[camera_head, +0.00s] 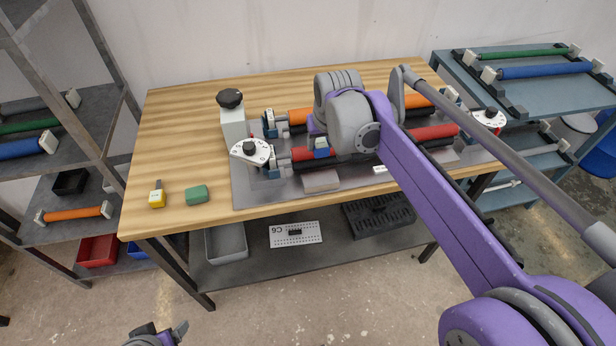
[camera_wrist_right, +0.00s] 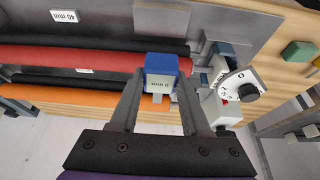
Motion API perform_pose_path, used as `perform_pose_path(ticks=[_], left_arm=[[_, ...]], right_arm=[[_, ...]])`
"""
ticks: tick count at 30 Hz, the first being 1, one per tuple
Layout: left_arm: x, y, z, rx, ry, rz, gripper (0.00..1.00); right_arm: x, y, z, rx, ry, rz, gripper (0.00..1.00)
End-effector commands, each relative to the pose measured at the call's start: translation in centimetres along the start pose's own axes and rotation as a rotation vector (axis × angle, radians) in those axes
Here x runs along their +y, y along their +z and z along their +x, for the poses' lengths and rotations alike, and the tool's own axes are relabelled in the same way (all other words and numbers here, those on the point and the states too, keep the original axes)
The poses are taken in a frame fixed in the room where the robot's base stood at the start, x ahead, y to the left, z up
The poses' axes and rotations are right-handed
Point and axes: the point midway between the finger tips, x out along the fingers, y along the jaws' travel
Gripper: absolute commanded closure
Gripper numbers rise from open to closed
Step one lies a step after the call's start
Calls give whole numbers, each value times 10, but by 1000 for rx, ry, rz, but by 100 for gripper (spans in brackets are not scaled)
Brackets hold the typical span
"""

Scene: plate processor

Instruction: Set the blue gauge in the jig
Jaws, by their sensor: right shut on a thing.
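The blue gauge (camera_wrist_right: 161,68) is a small block with a blue top and a pale face lettered in mm. My right gripper (camera_wrist_right: 158,95) is shut on it, one finger on each side. In the head view the gauge (camera_head: 321,146) shows beside my right gripper, over the left end of the red roller (camera_head: 433,132). I cannot tell whether it touches anything below. The roller machine with its metal base plate (camera_head: 243,190) appears to be the jig. My left gripper (camera_head: 165,335) is partly in view at the bottom edge, away from the table.
A yellow block (camera_head: 157,198) and green block (camera_head: 197,194) lie on the table's left. A dial unit (camera_head: 250,151) and a black-knobbed post (camera_head: 232,117) stand left of the gauge. Roller racks flank the table.

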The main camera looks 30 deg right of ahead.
Motion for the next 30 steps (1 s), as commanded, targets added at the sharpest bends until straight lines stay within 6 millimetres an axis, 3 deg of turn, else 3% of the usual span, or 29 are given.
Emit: perform_pose_path(ticks=[6,18,30], left_arm=[[0,3,4,-2,0,0,23],[0,6,8,-4,0,0,23],[0,7,9,-4,0,0,23]], right_arm=[[0,16,38,0,0,0,100],[0,34,83,0,0,0,100],[0,38,91,0,0,0,100]])
